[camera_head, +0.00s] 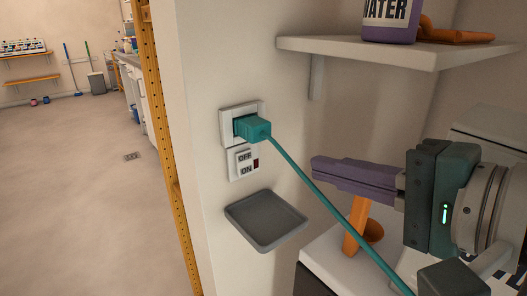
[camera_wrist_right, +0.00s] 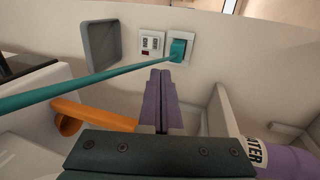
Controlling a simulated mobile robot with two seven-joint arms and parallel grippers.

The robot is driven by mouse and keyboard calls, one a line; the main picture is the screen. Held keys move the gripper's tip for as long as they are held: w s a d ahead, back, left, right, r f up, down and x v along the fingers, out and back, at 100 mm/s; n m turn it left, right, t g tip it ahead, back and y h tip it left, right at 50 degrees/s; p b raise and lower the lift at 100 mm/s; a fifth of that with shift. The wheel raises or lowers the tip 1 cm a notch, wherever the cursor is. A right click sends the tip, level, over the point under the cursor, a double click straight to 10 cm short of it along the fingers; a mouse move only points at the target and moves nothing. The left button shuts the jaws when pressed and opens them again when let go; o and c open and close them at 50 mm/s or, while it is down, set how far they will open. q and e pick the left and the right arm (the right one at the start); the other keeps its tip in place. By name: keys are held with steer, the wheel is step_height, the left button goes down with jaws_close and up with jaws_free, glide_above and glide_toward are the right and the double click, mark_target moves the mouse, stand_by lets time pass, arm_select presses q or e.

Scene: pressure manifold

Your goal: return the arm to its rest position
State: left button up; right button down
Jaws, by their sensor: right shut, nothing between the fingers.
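My right gripper (camera_head: 318,170) has purple fingers pressed together with nothing between them, and its tips point at the wall near the outlet. In the right wrist view the shut fingers (camera_wrist_right: 160,76) point toward the wall. A teal plug (camera_head: 254,128) sits in the white wall outlet (camera_head: 226,113), left of and apart from the fingertips. Its teal cable (camera_head: 335,213) runs down to the right, passing by the gripper. The plug also shows in the right wrist view (camera_wrist_right: 178,49). My left gripper is in neither view.
An OFF/ON switch (camera_head: 243,162) is below the outlet, with a grey tray (camera_head: 265,221) under it. A shelf (camera_head: 400,52) above my gripper holds a purple WATER container (camera_head: 390,22). An orange part (camera_head: 355,226) stands below my gripper. Open floor (camera_head: 75,190) lies left.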

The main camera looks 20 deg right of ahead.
steer(key=s+d+n+g+h+p, duration=0.2)
steer(key=s+n+g+h+p, duration=0.3)
steer(key=s+n+g+p, duration=1)
steer(key=s+r+t+p, duration=0.1)
steer(key=r+t+p, duration=0.1)
steer(key=r+p, duration=1.5)
steer(key=s+r+n+t+p, duration=0.1)
steer(key=s+r+t+p, duration=0.1)
steer(key=r+p, duration=1.5)
step_height(320, 180, up, 3)
steer(key=shift+r, duration=0.1)
steer(key=shift+a, duration=0.1)
